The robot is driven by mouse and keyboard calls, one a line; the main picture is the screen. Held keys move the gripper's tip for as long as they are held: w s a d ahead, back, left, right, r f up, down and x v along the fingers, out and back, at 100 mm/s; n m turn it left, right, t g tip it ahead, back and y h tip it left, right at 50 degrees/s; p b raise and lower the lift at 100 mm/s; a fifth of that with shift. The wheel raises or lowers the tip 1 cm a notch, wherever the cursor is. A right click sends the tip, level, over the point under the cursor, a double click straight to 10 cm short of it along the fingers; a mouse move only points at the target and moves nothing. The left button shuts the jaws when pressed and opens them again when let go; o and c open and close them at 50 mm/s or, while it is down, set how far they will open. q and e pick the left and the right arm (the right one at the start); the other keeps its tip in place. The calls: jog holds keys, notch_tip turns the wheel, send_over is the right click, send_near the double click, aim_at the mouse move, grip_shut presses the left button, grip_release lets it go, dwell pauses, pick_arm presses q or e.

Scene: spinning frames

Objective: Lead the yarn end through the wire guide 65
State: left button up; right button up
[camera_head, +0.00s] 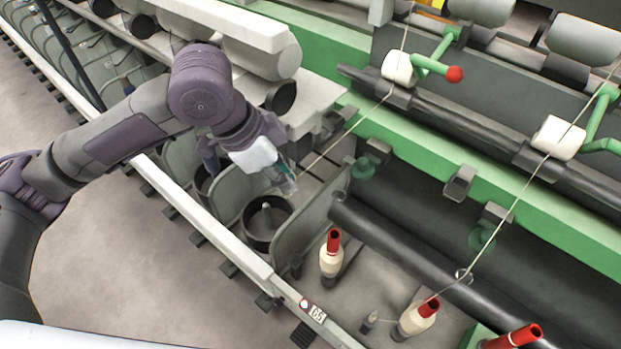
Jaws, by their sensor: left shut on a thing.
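My left gripper (287,181), at the end of the arm from the left, is shut on a thin pale yarn (335,140). The yarn runs taut from the gripper up right to a white roller (397,68) on a green arm. A number plate 65 (317,313) sits on the front rail. Behind it stands a red-topped bobbin (331,256). A green curled guide (363,168) sits under the green beam, right of the gripper and apart from it. I cannot tell whether it is wire guide 65. The yarn's tip is too small to make out. My right gripper is out of view.
At the right, another yarn (520,195) runs down past a small ring (464,275) to a bobbin (417,318). A grey divider (312,222) and a round can (266,238) lie below the gripper. A dark bar (420,260) crosses in front of the beam.

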pick_arm(q)
jog(key=w+d+f+m+b, duration=0.1)
jog(key=w+d+f+b, duration=0.1)
jog(key=d, duration=0.6)
jog(key=shift+d+f+m+g+b, duration=0.3)
jog(key=shift+f+m+b, duration=0.15)
jog(key=shift+f, duration=0.25)
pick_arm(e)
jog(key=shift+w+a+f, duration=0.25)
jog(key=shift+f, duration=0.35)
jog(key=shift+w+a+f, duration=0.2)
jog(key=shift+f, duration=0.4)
pick_arm(q)
jog(key=shift+w, duration=0.15)
